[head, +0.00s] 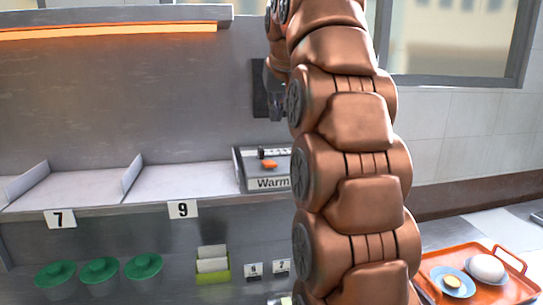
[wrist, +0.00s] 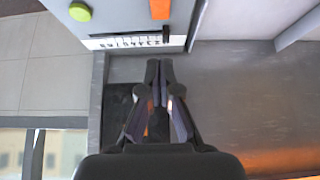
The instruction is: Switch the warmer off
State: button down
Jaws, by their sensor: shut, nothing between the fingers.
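The warmer's control box (head: 265,170), labelled "Warm" with the rest hidden behind my arm, sits at the right end of the shelf. On its top are an orange piece (head: 269,164) and a small black knob (head: 261,152) by a white scale (head: 279,153). The wrist view shows the numbered scale (wrist: 125,42), the black knob (wrist: 166,34), the orange piece (wrist: 160,8) and a green button (wrist: 80,11). The warmer's heating bar (head: 110,30) glows orange. My gripper (wrist: 158,64) is shut and empty, apart from the knob; it is partly hidden in the head view (head: 276,112).
A black panel (head: 259,85) is on the back wall behind my gripper. Shelf bays with dividers (head: 133,178) and number tags lie left. Green-lidded containers (head: 99,270) stand below. An orange tray (head: 430,270) with dishes is at lower right.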

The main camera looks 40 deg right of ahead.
jog(key=p, duration=0.3)
send_over(270, 163)
jog(key=shift+s+a+f, duration=0.1)
jog(key=shift+s+f, duration=0.05)
jog(key=shift+f, duration=1.25)
jog(key=shift+s+f, duration=0.15)
jog(key=shift+f, duration=1.3)
jog(key=shift+s+a+f, duration=0.1)
jog(key=shift+s+f, duration=0.05)
jog(key=shift+f, duration=1.25)
jog(key=shift+s+a+f+p, duration=0.1)
jog(key=shift+s+f+p, duration=0.1)
jog(key=shift+f, duration=0.75)
jog(key=shift+s+f+p, duration=0.15)
jog(key=shift+f, duration=0.75)
jog(key=f+t+b, duration=0.1)
jog(key=b, duration=0.2)
jog(key=shift+s+a+f, duration=0.1)
jog(key=shift+s+f, duration=0.1)
jog(key=shift+w+r, duration=0.1)
jog(key=shift+r, duration=0.2)
jog(key=shift+r+p, duration=0.25)
jog(key=shift+p, duration=0.05)
jog(key=shift+r, duration=0.6)
